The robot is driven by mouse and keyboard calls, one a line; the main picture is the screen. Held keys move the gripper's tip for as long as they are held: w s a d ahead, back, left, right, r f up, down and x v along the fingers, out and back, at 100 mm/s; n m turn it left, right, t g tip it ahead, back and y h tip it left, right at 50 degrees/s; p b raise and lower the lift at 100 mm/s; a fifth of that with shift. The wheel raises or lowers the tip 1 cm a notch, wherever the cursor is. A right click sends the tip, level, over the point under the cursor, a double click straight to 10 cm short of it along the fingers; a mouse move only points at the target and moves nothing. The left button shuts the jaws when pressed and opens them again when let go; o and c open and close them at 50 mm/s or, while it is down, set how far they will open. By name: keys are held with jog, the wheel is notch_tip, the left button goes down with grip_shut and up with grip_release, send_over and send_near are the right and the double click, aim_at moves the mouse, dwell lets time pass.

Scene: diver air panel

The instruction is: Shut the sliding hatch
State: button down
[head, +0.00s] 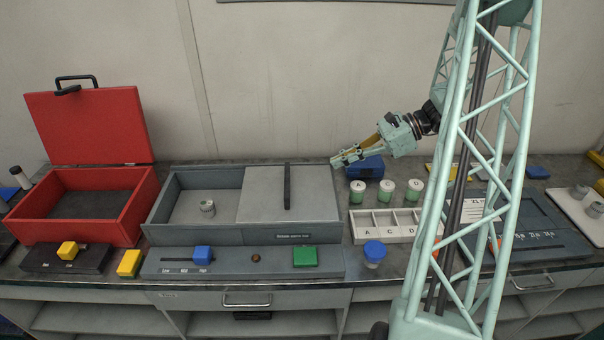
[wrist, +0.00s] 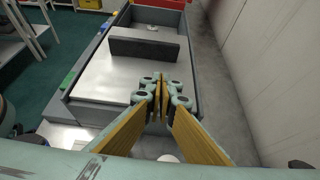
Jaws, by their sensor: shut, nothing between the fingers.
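The sliding hatch (head: 262,205) is a flat grey lid with an upright dark handle bar (head: 287,186). It lies over the right half of a grey box (head: 160,208); the left half is open. A small metal cylinder (head: 207,208) stands in the open half. In the wrist view the hatch (wrist: 125,82) and its handle (wrist: 145,49) lie ahead of my fingers, the open part beyond. My gripper (head: 336,161) is shut and empty, above the box's back right corner and right of the handle. The fingertips (wrist: 162,88) are apart from the handle.
A red box (head: 142,195) with its lid raised stands left of the grey box. A panel (head: 226,262) with a blue slider and green block lies in front. Green-and-white jars (head: 387,191), a blue box (head: 366,168) and a lettered tray (head: 380,240) stand to the right. The wall is close behind.

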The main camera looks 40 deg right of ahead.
aim_at(299, 181)
jog(key=shift+a, duration=0.15)
jog(key=x, duration=1.1)
jog(key=shift+w+a+r, duration=0.25)
jog(key=shift+r, duration=0.05)
jog(key=shift+w+a, duration=0.7)
jog(key=shift+a, duration=0.25)
